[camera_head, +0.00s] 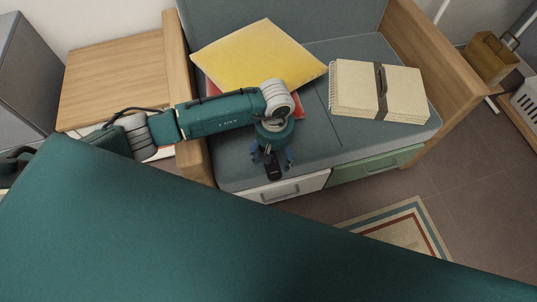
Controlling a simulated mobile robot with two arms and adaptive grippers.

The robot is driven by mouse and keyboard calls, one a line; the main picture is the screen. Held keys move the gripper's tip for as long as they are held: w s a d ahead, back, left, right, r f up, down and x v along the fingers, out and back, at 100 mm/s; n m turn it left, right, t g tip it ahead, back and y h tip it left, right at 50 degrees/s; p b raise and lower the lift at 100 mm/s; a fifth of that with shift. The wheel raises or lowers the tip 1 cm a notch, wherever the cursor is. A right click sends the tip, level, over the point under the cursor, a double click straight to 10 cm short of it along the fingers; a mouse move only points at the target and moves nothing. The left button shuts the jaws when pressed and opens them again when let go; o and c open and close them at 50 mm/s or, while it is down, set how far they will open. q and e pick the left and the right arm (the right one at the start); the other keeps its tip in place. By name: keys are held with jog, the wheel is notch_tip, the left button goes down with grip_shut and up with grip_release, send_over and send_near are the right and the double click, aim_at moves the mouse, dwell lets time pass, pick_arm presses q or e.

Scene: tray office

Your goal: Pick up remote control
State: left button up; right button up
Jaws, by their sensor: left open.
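A small black remote control (273,172) lies on the grey seat cushion near its front edge. My left arm comes in from the left over the wooden armrest. My left gripper (272,158) points down at the remote, its open fingers on either side of the remote's far end. Whether the fingers touch it cannot be told. The gripper body hides part of the cushion behind. My right gripper is not in view.
A yellow cushion (250,55) and a partly hidden red item (299,105) lie behind my arm. Wooden armrests (440,60) bound both sides. Drawers (375,166) are below the front edge. A patterned rug (405,228) lies on the floor.

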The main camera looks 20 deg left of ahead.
pick_arm(q)
jog(key=shift+f, duration=0.45)
jog(key=shift+c, duration=0.5)
jog(key=c, duration=1.2)
jog(key=shift+d+r, duration=0.1)
jog(key=shift+r, duration=0.05)
